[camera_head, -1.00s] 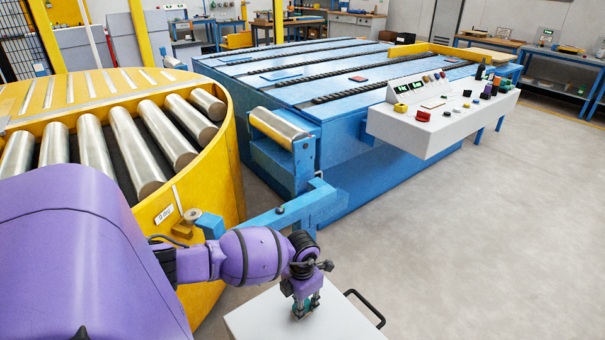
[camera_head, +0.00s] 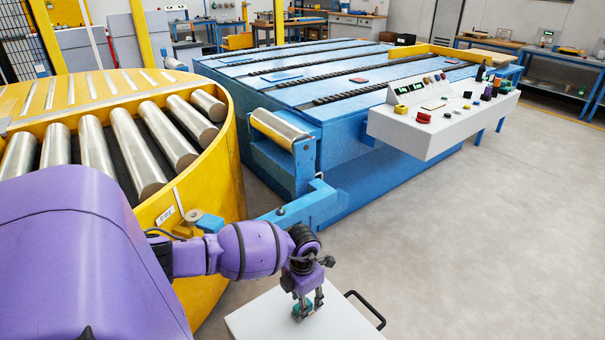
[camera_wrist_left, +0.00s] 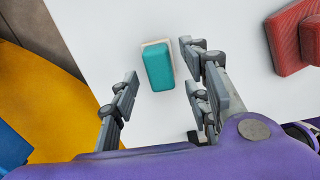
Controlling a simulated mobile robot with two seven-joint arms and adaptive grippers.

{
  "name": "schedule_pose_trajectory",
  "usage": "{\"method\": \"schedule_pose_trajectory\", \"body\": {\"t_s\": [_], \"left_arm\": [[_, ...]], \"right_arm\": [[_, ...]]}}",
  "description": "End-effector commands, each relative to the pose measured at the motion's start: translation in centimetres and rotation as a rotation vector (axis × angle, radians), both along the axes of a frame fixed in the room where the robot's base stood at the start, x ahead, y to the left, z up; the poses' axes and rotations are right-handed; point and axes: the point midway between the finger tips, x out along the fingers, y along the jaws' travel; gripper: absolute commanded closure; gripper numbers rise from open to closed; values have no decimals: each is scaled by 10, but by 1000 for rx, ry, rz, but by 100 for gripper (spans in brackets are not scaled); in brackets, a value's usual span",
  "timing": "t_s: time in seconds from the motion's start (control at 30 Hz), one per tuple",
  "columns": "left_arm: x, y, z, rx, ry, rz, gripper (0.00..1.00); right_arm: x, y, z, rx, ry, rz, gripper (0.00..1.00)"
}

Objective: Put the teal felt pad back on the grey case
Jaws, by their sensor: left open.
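The teal felt pad (camera_wrist_left: 159,66) lies on a pale surface in the left wrist view, with a thin beige edge showing along its top and side. In the head view only a small bit of teal (camera_head: 304,308) shows between the fingers. The pale surface looks like the top of the light grey case (camera_head: 262,318); it also fills the middle of the left wrist view (camera_wrist_left: 95,30). My left gripper (camera_head: 310,304) is open. Its fingers stand on either side of the pad with a gap to each side. My right gripper is not in view.
A red block (camera_wrist_left: 289,37) sits right of the pad in the left wrist view. A black handle (camera_head: 366,308) sticks out from the case's right side. A yellow roller table (camera_head: 222,165) and a blue conveyor (camera_head: 355,190) stand behind. The floor at right is clear.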

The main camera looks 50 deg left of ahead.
Motion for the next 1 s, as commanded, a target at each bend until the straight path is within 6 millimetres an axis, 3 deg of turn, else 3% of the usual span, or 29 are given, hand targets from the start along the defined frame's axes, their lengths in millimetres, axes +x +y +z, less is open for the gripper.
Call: {"method": "schedule_pose_trajectory", "body": {"t_s": [0.2, 0.4, 0.6, 1.0], "left_arm": [[1, 1, 51, 3, -3, -2, 57], [0, 1, 83, 1, -1, -1, 57], [-1, 0, 95, 1, 1, 1, 57], [0, 0, 96, 0, 0, 1, 57]], "right_arm": [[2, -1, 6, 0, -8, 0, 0], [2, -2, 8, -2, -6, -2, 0], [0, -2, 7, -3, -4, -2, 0], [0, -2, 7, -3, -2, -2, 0]]}}
